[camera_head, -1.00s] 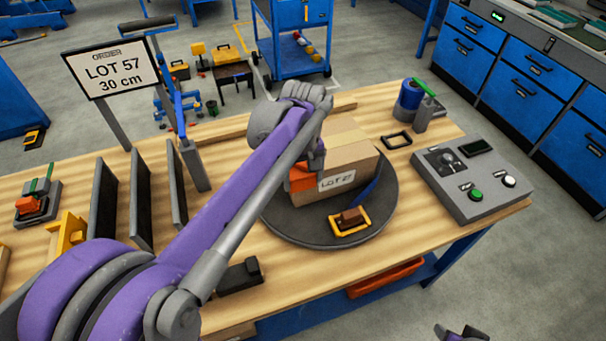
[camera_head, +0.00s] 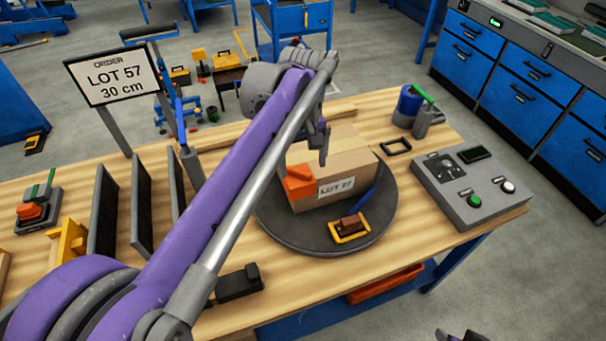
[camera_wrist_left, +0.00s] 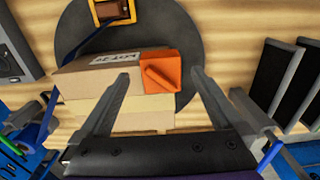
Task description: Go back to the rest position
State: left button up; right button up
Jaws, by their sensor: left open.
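My left gripper (camera_head: 322,145) is open and hangs above the cardboard box (camera_head: 345,160), with nothing held. The box carries a "LOT 57" label and sits on the round dark turntable (camera_head: 285,238). An orange piece (camera_head: 298,183) with a raised grip sits at the box's left corner, apart from my fingers. In the left wrist view the open fingers (camera_wrist_left: 160,82) frame the orange piece (camera_wrist_left: 162,72) and part of the box (camera_wrist_left: 90,80). Only a small bit of my right arm (camera_head: 460,336) shows at the bottom edge; its jaws cannot be made out.
A yellow-framed item (camera_head: 350,229) lies on the turntable's front. A control box (camera_head: 470,185) with green and white buttons stands right. Dark upright panels (camera_head: 140,208) and an order sign (camera_head: 112,76) stand left. A black frame (camera_head: 396,146) lies behind the turntable.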

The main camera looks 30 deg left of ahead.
pick_arm(q)
jog(key=shift+r, duration=1.45)
jog(key=s+d+f+m+t, duration=0.2)
jog(key=s+d+f+m, duration=0.1)
jog(key=s+f+m, duration=0.2)
jog(key=s+d+f+m+t, duration=0.3)
jog(key=s+f+m, duration=0.1)
jog(key=s+f, duration=0.6)
notch_tip(320, 180, down, 2)
jog(key=shift+d+f+m, duration=0.25)
jog(key=shift+d+m, duration=0.1)
jog(key=shift+m, duration=0.05)
jog(key=shift+f+t, duration=0.1)
jog(key=shift+t, duration=0.2)
jog(key=shift+c, duration=0.3)
